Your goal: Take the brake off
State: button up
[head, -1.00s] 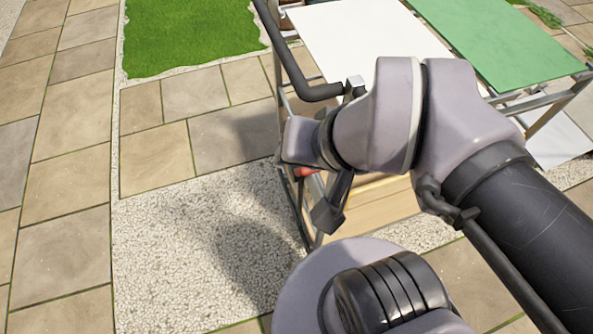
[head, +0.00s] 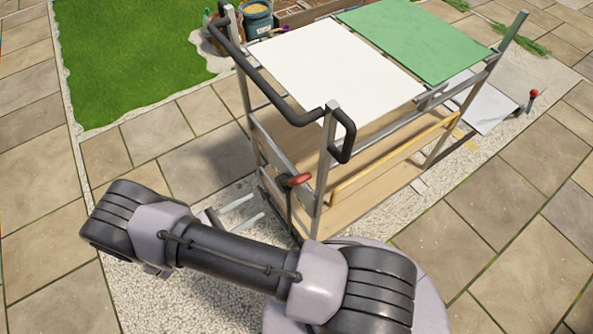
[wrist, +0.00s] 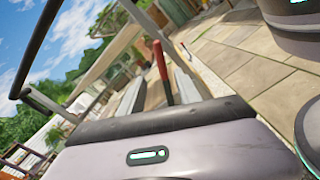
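A metal cart carries a lever with a red grip (head: 293,180), probably the brake, at its near end beside a front post. The lever's dark lower part runs down towards the cart's lower frame. My gripper (head: 242,212) is left of and below the red grip, its two pale fingers pointing right. They are apart and hold nothing. In the wrist view, my gripper (wrist: 158,88) shows two grey fingers spread apart, with the red lever (wrist: 160,60) between them in the picture. I cannot tell how far ahead the lever is, and no contact shows.
The cart's black push handle (head: 292,103) is above the lever. A white sheet (head: 325,72) and a green sheet (head: 415,38) cover its top. A red-knobbed stick (head: 532,97) stands at the far right. Pots (head: 258,20) are behind.

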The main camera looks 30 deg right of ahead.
aim_at(304, 177)
jog(key=d+b, duration=0.1)
jog(key=d, duration=0.4)
jog(key=d+b, duration=0.1)
jog(key=d, duration=0.5)
jog(key=d+b, duration=0.1)
jog(key=d, duration=0.5)
jog(key=shift+w+d, duration=0.1)
jog(key=shift+w, duration=0.2)
grip_shut()
dwell(0.3)
